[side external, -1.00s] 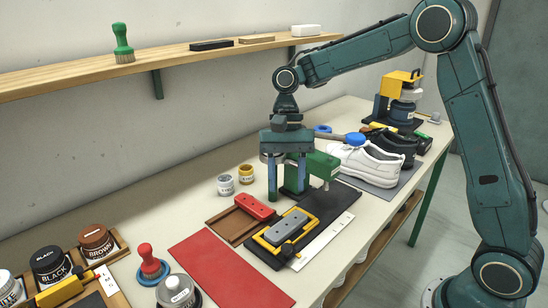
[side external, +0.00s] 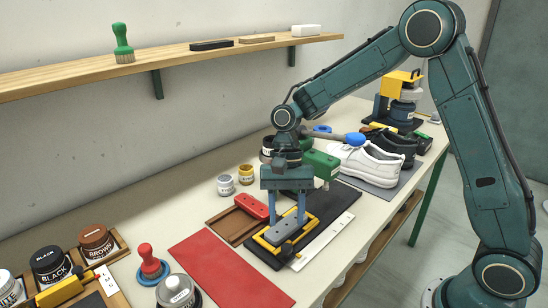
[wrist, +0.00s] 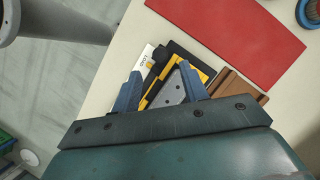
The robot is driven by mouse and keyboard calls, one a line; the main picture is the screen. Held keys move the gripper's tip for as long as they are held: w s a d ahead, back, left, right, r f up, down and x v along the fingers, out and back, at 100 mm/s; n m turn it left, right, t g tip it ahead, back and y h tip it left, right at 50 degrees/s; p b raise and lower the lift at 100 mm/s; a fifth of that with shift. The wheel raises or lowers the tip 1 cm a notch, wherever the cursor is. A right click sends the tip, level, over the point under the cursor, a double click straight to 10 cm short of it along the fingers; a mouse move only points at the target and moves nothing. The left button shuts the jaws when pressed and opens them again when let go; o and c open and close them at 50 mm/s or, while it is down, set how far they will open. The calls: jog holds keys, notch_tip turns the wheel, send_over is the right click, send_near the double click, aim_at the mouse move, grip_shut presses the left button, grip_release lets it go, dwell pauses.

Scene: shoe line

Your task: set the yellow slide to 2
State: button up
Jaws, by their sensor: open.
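The yellow slide (side external: 279,252) is a yellow frame around a grey block (side external: 284,234), lying on a black board (side external: 325,213) beside a white scale strip (side external: 322,243). My gripper (side external: 287,220) is open and points down, low above the slide, with one finger on each side over the grey block. Whether the fingertips touch it cannot be told. In the wrist view my gripper (wrist: 160,75) has its fingers apart, with the grey block (wrist: 172,94) and part of the yellow frame (wrist: 153,92) between them. The scale strip (wrist: 143,62) shows there too; its marks are too small to read.
A red block (side external: 251,206) in a brown tray (side external: 230,225) stands close by on the left. A red mat (side external: 225,265) lies in front. A green block (side external: 322,164) and white shoes (side external: 365,162) stand behind. Another yellow piece (side external: 62,291) is at the lower left.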

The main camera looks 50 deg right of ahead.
aim_at(287, 246)
jog(key=shift+x, duration=3.2)
grip_shut()
